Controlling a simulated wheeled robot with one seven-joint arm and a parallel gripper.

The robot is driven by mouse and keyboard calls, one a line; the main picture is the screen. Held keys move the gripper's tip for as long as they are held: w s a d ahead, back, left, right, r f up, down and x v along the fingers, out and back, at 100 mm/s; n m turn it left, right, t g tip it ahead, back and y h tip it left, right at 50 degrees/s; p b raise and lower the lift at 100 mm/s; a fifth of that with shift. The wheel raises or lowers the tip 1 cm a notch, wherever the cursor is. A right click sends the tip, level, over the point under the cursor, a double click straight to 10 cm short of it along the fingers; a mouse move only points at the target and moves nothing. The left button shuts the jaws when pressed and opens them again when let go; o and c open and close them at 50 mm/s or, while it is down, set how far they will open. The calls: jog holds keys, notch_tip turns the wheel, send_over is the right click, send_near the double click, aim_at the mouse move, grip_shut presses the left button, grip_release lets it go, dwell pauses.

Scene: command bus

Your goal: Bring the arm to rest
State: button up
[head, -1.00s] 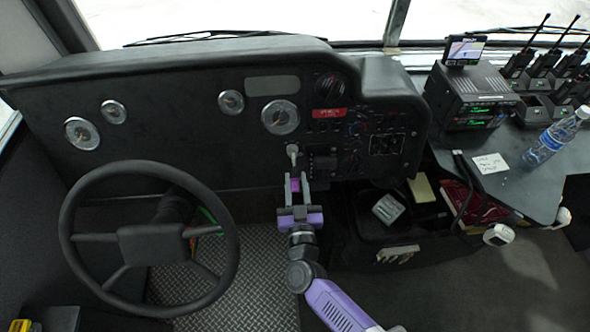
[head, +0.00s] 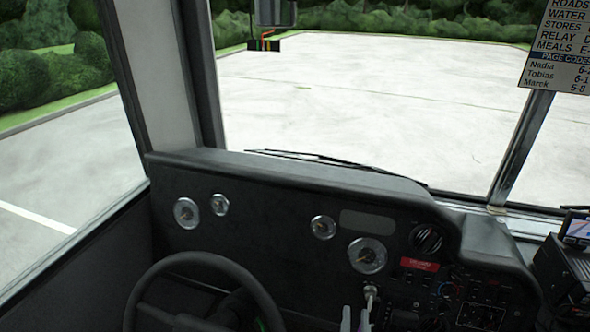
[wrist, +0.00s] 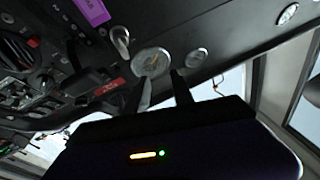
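My gripper (head: 355,318) shows at the bottom edge of the head view, with only the fingertips in sight just below the dashboard's small pale lever (head: 371,293). The rest of the arm is out of the head view.
The dashboard (head: 275,215) carries round gauges (head: 367,255), a red label (head: 419,264) and switches. The steering wheel (head: 205,262) is at lower left. A radio unit (head: 568,265) stands at the right edge. A purple patch (wrist: 92,11) shows in the wrist view.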

jog(key=s+d+r+n+g+y, duration=0.1)
jog(key=s+r, duration=0.3)
jog(key=s, duration=0.8)
jog(key=s+d+r+n+g+y, duration=0.1)
jog(key=s+r, duration=0.3)
jog(key=s, duration=0.8)
jog(key=s+d+r+n+g+y, duration=0.1)
jog(key=s+d+r+n+g, duration=0.1)
jog(key=s, duration=1.1)
jog(key=shift+d+r+g, duration=0.3)
jog(key=shift+d+r, duration=0.45)
jog(key=shift+r, duration=0.55)
